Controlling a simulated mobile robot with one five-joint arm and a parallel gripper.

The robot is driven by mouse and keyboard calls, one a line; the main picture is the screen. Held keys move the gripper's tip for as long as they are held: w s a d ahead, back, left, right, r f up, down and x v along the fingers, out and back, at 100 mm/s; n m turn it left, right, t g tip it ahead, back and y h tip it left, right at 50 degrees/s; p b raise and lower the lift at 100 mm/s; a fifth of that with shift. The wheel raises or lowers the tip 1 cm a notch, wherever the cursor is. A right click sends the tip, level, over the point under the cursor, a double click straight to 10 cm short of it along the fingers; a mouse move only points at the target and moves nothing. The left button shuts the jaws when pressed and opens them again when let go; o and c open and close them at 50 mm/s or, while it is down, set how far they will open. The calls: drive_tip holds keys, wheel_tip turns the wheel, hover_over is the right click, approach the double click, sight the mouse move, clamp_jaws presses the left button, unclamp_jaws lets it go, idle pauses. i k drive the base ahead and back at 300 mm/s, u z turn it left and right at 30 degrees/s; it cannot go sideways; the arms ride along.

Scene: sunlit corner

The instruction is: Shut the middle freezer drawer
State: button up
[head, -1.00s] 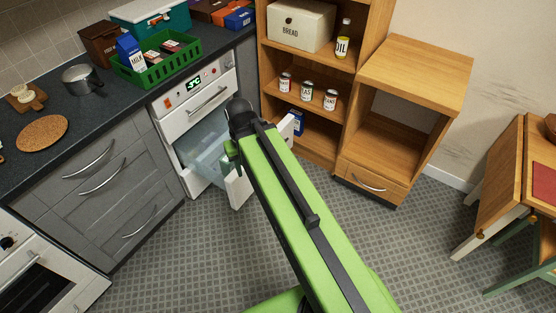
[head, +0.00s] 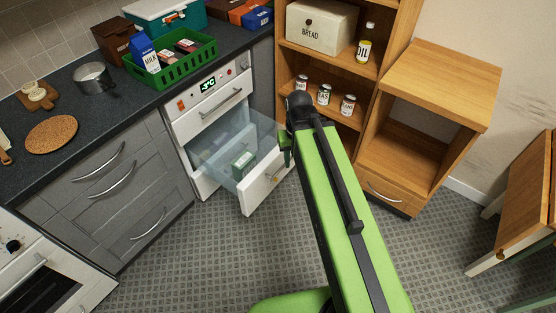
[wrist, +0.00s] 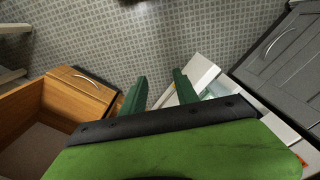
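The white freezer (head: 186,125) stands under the counter with a lit display. Its upper front with a bar handle is shut. In the wrist view the white drawer front (wrist: 203,72) shows just right of my gripper (wrist: 159,84). My gripper's two green fingers are apart with nothing between them. In the head view my arm hides most of the gripper, which is near the drawer front's right end; contact cannot be told.
A wooden shelf (head: 285,65) with cans stands behind my arm, and a wooden cabinet (head: 440,75) stands at right. Grey drawers (head: 110,190) adjoin the freezer at left. The tiled floor (head: 215,260) in front is clear.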

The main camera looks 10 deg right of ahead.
sight(252, 190)
drive_tip(key=i, duration=0.85)
drive_tip(key=u, duration=0.2)
drive_tip(key=k, duration=1)
drive_tip(key=u, duration=0.75)
drive_tip(key=i, duration=1)
